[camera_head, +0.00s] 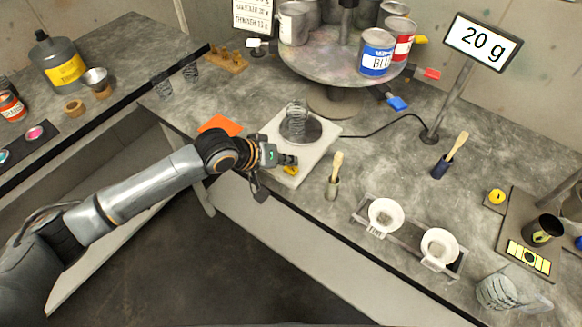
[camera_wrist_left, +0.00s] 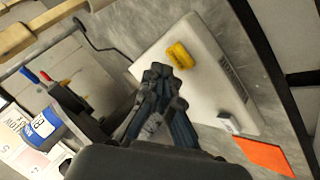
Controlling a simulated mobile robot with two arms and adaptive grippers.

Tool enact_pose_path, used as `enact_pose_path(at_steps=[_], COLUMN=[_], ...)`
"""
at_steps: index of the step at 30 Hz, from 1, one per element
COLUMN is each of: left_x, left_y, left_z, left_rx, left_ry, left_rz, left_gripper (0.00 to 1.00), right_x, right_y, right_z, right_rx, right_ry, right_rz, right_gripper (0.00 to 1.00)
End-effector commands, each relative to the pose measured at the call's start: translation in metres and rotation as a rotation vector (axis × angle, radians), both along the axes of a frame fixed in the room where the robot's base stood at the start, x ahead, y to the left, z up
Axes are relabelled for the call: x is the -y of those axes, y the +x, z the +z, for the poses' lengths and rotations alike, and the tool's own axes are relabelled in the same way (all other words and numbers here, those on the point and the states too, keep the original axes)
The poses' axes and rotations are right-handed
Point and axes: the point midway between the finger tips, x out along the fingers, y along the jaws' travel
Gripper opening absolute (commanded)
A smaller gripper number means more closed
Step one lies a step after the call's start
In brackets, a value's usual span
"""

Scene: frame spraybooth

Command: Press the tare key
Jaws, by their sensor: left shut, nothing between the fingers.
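The scale (camera_head: 322,150) is a pale slab with a round dark pan and a clear ribbed cup (camera_head: 297,118) on it. A small grey-white key (camera_wrist_left: 229,122) sits farther along the same edge. My left gripper (camera_head: 287,159) is shut and empty, with its fingertips (camera_wrist_left: 160,72) close beside the yellow key. I cannot tell whether they touch it. My right gripper is out of view.
An orange card (camera_head: 220,125) lies left of the scale. A brush in a small holder (camera_head: 332,188) stands close to its right. A round turntable (camera_head: 340,72) with paint cans is behind. Two white funnels (camera_head: 385,214) (camera_head: 439,247) sit in a rack to the right.

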Motion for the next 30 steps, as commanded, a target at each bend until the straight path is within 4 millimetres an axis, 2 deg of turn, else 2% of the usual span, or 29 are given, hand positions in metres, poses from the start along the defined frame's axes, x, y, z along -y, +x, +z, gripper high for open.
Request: enact_pose_path(at_steps=[30], left_x=[0.0], left_y=[0.0], left_z=[-0.011], left_rx=[0.0], left_ry=[0.0], left_rz=[0.0], left_gripper=[0.0], right_x=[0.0], right_y=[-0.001], right_z=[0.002], right_rx=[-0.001], right_ry=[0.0], right_rz=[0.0], right_gripper=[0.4])
